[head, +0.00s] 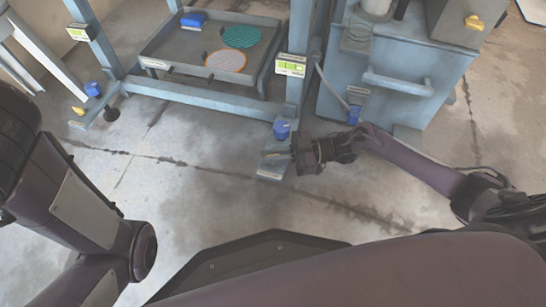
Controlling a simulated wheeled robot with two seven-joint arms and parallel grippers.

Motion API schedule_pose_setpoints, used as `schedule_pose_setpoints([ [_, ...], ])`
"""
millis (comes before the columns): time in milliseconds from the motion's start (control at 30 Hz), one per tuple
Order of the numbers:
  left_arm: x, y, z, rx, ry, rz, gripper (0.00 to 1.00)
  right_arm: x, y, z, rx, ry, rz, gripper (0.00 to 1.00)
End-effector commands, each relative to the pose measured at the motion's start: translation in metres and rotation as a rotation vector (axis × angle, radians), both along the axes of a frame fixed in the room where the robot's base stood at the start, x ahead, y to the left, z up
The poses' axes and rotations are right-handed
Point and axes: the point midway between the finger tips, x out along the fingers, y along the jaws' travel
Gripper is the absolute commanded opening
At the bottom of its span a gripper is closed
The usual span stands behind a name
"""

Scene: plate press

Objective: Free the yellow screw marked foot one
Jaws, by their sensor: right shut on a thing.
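My right gripper (296,154) reaches in from the right, low over the front foot (271,172) of the blue-grey frame, just below a blue cap (282,129). Its jaws are shut at the place of the foot's screw and hide what they hold, so neither its yellow colour nor its mark shows. Another yellow screw (78,111) shows on the frame's left foot, near a blue cap (93,89). Foot labels are too small to read. My left arm is at the left, with its gripper out of view.
The frame holds a grey tray (185,68) with a green disc (241,36), a white-orange disc (225,60) and a blue block (193,19). A blue-grey cabinet (400,105) stands close behind my right gripper, with a yellow part (473,22) above. The floor in front is clear.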

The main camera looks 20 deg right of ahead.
Motion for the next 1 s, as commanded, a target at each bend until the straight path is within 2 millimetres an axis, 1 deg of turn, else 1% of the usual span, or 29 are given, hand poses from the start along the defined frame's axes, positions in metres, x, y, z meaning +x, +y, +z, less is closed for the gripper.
schedule_pose_setpoints([
  [167,0.0,0.0,0.001,0.001,0.001,0.0,0.36,0.0,0.0,0.0,-0.002,0.0,-0.002,0.0],
  [200,0.0,0.0,0.001,0.002,0.0,0.001,0.36,0.0,0.0,0.0,-0.002,0.0,-0.002,0.15],
  [333,0.0,-0.001,0.001,0.004,0.001,0.002,0.36,0.0,0.0,0.0,-0.002,0.0,-0.002,0.32],
  [567,0.0,-0.001,0.001,0.005,0.0,0.004,0.36,0.0,0.0,0.0,-0.001,0.001,-0.002,0.32],
  [667,0.0,-0.001,0.002,0.005,-0.001,0.004,0.36,-0.001,-0.004,0.0,-0.003,0.002,-0.003,0.32],
  [767,-0.001,-0.001,0.007,0.006,-0.003,0.005,0.36,-0.003,-0.015,0.001,-0.005,0.002,-0.003,0.32],
  [833,0.0,-0.002,0.011,0.009,-0.004,0.01,0.36,-0.005,-0.028,0.002,-0.005,0.003,-0.004,0.32],
  [1000,0.005,-0.004,0.012,0.023,0.008,0.025,0.36,-0.01,-0.056,0.002,-0.005,0.001,-0.004,0.32],
])
